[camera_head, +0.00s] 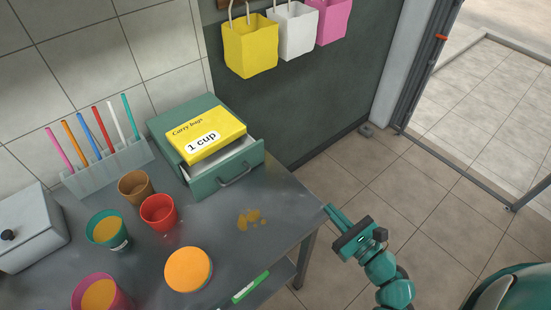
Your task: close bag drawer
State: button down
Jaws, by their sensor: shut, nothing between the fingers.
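The bag drawer (235,166) is a green drawer with a pale inside, pulled partly out of a green cabinet (182,112) on the table. Its grey handle (236,180) is on the front panel, facing the table's right front. A yellow sign (204,133) reading "Carry bags" and "1 cup" sits on top of the cabinet and hides part of the drawer. My gripper (334,214) is shut and empty. It is beyond the table's right corner, to the right of and lower than the drawer in the picture, apart from it.
A brown cup (136,186), a red cup (158,213) and a teal cup (107,230) stand left of the drawer. An orange disc (188,269) and an orange spill (251,219) lie in front. Yellow (250,47), white and pink bags hang behind. Floor at right is clear.

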jog(key=shift+s+a+f+m+g+y, duration=0.1)
jog(key=shift+a+f+m+g+y, duration=0.15)
jog(key=shift+a, duration=0.3)
jog(key=shift+s+a+m+g+y, duration=0.15)
jog(key=shift+a+g+y, duration=0.15)
jog(key=shift+a, duration=0.25)
jog(key=p, duration=0.2)
send_near(259, 154)
jog(key=p+x, duration=0.3)
jog(key=x, duration=0.2)
jog(key=shift+s+r, duration=0.1)
jog(key=shift+x, duration=1.05)
